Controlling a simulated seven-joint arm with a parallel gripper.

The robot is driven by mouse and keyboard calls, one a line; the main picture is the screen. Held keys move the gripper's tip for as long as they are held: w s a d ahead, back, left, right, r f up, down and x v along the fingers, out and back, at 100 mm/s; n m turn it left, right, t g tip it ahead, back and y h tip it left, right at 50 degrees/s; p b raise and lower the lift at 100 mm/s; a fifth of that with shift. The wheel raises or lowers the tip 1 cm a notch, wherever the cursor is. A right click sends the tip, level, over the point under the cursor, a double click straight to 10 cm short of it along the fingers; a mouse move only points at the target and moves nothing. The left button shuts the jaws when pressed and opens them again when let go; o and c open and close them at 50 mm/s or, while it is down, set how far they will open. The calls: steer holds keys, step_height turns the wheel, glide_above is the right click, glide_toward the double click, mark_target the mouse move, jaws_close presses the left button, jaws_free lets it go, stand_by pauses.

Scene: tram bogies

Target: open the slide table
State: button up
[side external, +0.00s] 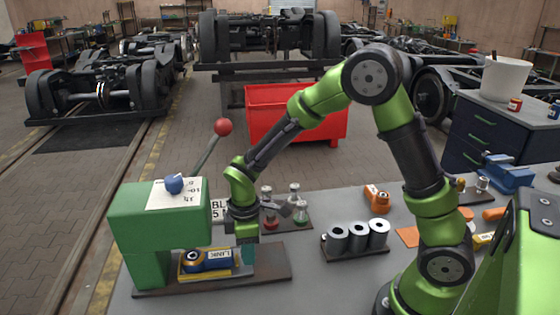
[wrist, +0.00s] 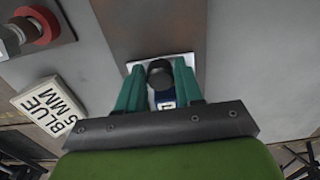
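The green press (side external: 160,215) stands on a dark brown base plate (side external: 215,284) at the left of the bench. Low in the press is a slide table (side external: 190,277), a yellow-edged light plate bearing a blue cylinder (side external: 208,260) with a white label. In the wrist view a black round knob (wrist: 159,75) stands over the light plate, with part of a blue labelled thing (wrist: 164,101) behind it. My gripper (side external: 248,254) is low at the right end of the plate. Its teal fingers (wrist: 159,82) lie either side of the knob. I cannot tell whether they grip it.
A red-knobbed lever (side external: 222,128) rises behind the press. A holder with metal cylinders (side external: 357,237) is to the right. Bare bench lies in front of it.

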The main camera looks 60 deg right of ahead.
jaws_close()
steer(key=s+d, duration=0.9)
steer(key=shift+o, duration=2.4)
jaws_free()
step_height(320, 180, up, 17)
